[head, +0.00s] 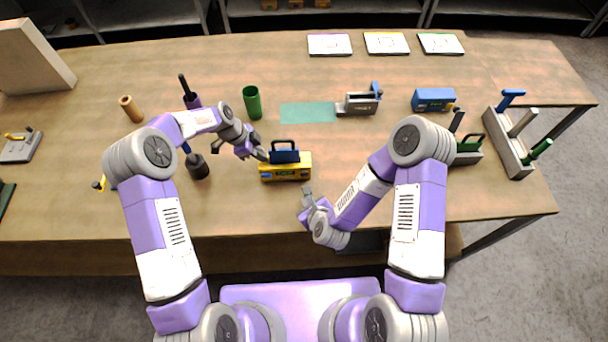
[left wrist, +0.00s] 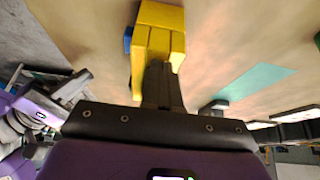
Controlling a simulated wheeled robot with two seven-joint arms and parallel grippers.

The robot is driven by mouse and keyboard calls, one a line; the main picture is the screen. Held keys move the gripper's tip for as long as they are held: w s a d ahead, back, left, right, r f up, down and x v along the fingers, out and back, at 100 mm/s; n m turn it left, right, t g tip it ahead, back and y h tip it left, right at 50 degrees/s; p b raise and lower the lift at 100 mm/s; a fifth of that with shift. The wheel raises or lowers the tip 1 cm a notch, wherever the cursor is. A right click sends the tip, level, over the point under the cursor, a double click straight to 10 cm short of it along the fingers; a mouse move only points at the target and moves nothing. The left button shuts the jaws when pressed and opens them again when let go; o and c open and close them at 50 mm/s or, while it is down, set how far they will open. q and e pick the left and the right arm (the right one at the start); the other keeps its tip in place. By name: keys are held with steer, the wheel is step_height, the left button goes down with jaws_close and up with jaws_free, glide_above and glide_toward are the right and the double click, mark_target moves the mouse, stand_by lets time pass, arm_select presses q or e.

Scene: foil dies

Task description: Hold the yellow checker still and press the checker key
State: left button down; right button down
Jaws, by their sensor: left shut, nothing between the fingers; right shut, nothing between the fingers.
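The yellow checker (head: 286,176) stands on the table in front of me, with a blue block and a black handle (head: 284,145) on top. I cannot make out which part of it is the key. My left gripper (head: 263,155) is shut and empty, its tips at the checker's upper left end. In the left wrist view the shut fingers (left wrist: 162,85) reach the yellow checker (left wrist: 160,30); they look touching or very near. A blue part (left wrist: 128,40) shows beside it. My right gripper (head: 307,195) is shut and empty, just front right of the checker, apart from it.
A green cup (head: 252,102) and a teal mat (head: 308,112) lie behind the checker. A grey fixture (head: 360,103), a blue box (head: 433,99) and a grey rack (head: 508,145) stand to the right. A dark-based tool (head: 197,167) stands near my left arm.

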arm_select(q)
steer(key=shift+s+f, duration=0.2)
steer(key=shift+f, duration=0.05)
arm_select(e)
steer(key=shift+s, duration=0.2)
